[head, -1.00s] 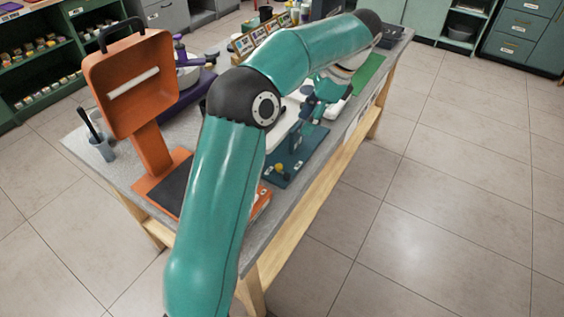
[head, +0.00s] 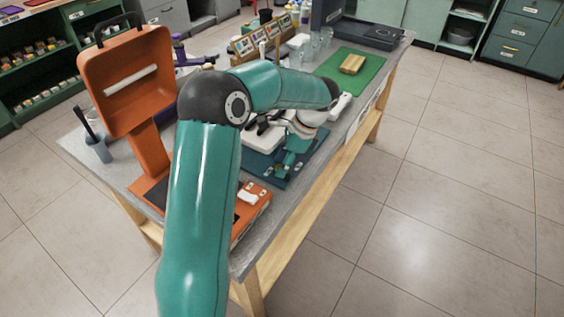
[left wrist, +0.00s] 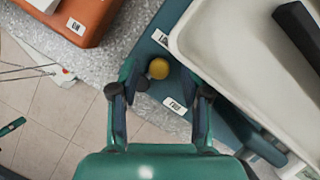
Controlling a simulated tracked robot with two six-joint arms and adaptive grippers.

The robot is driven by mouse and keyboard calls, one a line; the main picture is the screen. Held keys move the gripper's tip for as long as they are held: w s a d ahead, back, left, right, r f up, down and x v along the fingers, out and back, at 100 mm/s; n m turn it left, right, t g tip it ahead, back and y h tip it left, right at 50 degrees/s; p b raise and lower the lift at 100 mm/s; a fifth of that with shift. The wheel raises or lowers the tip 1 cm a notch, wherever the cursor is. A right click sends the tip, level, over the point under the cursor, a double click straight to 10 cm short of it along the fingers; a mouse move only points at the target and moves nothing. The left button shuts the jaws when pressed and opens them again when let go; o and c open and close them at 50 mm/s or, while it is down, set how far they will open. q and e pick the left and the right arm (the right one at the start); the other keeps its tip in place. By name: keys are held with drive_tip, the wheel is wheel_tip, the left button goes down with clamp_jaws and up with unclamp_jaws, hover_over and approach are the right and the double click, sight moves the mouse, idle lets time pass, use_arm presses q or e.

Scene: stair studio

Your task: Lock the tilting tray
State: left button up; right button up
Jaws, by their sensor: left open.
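The tilting tray is a white shallow tray (left wrist: 225,50) on a teal base (head: 262,170). In the left wrist view it fills the upper right. A yellow round knob (left wrist: 158,68) sits on the teal base beside the tray, between two small white labels. My left gripper (left wrist: 160,92) is open and empty, its fingers either side of the line to the knob, not visibly touching it. In the head view my left gripper (head: 291,160) hangs low over the base. The knob is not clearly visible there. My right gripper is out of view.
An orange device (head: 135,75) with an upright lid stands at the left; its base edge (left wrist: 88,18) is near the gripper. The table's front edge is close, with open floor beyond.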

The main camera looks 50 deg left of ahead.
use_arm(q)
drive_tip(key=shift+c, duration=0.2)
clamp_jaws()
drive_tip(key=shift+s+r+n+h+p, duration=0.2)
drive_tip(key=shift+s+n+h+p, duration=0.1)
drive_tip(key=shift+n+p, duration=0.45)
drive_tip(key=shift+f+n+g, duration=0.2)
drive_tip(key=shift+n+g, duration=0.1)
drive_tip(key=shift+n, duration=0.15)
drive_tip(key=shift+o, duration=0.2)
unclamp_jaws()
